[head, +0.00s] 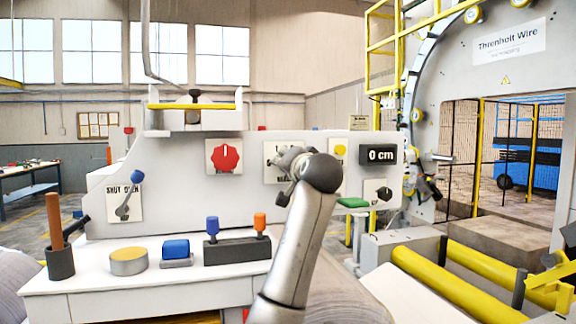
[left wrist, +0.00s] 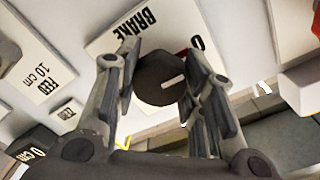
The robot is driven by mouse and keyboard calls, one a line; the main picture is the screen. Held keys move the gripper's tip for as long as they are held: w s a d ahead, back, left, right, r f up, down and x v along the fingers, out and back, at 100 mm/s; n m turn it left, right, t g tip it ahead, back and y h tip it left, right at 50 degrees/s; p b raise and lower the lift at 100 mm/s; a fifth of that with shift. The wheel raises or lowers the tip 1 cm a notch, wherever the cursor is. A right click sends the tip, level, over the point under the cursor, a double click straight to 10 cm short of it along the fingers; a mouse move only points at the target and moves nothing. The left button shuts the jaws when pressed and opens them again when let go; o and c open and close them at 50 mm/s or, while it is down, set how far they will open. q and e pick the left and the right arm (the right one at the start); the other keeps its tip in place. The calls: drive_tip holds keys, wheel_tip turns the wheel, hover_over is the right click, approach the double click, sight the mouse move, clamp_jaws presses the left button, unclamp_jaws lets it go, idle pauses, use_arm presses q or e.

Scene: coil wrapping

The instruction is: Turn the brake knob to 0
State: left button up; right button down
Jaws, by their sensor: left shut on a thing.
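The brake knob (left wrist: 152,72) is a dark round knob with a white pointer line, on a white plate (left wrist: 110,40) marked BRAKE and 0. In the left wrist view the pointer lies toward the right, while the printed 0 (left wrist: 197,43) is at the upper right, beside a red mark. My left gripper (left wrist: 163,76) has its fingers on both sides of the knob and is shut on it. In the head view the left gripper (head: 288,168) covers most of the brake plate (head: 270,164) and hides the knob. My right gripper is not in view.
A red knob (head: 225,156) is left of the brake plate. A yellow button (head: 340,150) and a 0 cm display (head: 382,155) are to the right. Yellow rollers (head: 450,285) lie at lower right.

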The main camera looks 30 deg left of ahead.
use_arm(q)
drive_tip(key=o, duration=0.7)
drive_tip(key=shift+f, duration=0.3)
drive_tip(key=o, duration=0.3)
drive_tip(key=shift+r, duration=0.1)
drive_tip(key=shift+o, duration=0.2)
drive_tip(key=shift+r, duration=0.1)
drive_tip(key=v, duration=1.2)
drive_tip(key=shift+w, duration=0.1)
